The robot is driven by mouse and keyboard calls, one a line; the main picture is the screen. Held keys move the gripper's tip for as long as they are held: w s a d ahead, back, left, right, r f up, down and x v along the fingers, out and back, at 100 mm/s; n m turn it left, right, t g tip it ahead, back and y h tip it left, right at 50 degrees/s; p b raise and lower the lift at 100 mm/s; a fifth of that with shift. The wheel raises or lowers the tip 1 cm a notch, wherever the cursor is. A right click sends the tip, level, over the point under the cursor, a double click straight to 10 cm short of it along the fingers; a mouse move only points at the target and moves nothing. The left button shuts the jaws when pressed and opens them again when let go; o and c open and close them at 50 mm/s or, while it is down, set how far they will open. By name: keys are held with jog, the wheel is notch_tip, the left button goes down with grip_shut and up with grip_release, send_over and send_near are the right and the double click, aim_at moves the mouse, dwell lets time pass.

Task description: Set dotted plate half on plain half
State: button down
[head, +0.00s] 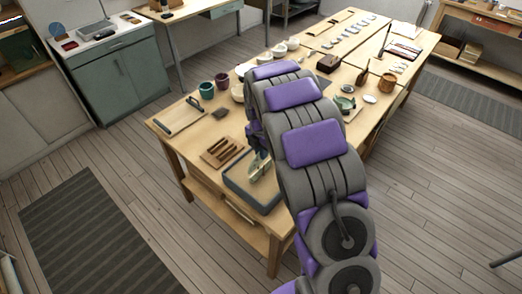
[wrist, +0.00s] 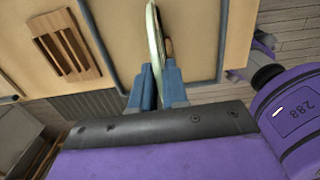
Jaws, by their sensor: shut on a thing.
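My gripper (wrist: 159,78) has two blue fingers shut on a thin, pale plate half (wrist: 154,34), seen nearly edge-on in the wrist view. Its dots, if any, do not show from this angle. A small brown patch beside it is too hidden to name. In the head view my gripper (head: 257,147) is partly covered by my arm, and the pale piece (head: 258,169) shows below it, over a grey-rimmed tray (head: 233,187). The tray's rim (wrist: 98,42) also shows in the wrist view. I cannot make out the other plate half or any contact between halves.
A slotted wooden rack (head: 222,152) stands left of the tray; it also shows in the wrist view (wrist: 63,45). Cups (head: 207,90), bowls and other small items crowd the wooden table (head: 180,150) further back. The table's front edge is close to the tray.

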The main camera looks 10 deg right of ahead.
jog(key=shift+f, duration=1.05)
dwell(0.4)
jog(key=shift+p, duration=0.6)
dwell(1.4)
jog(key=shift+f, duration=0.35)
dwell(1.2)
jog(key=c, duration=0.6)
grip_release()
jog(key=shift+r, duration=0.15)
dwell(0.3)
jog(key=shift+r+p, duration=1.35)
jog(key=shift+r, duration=1.55)
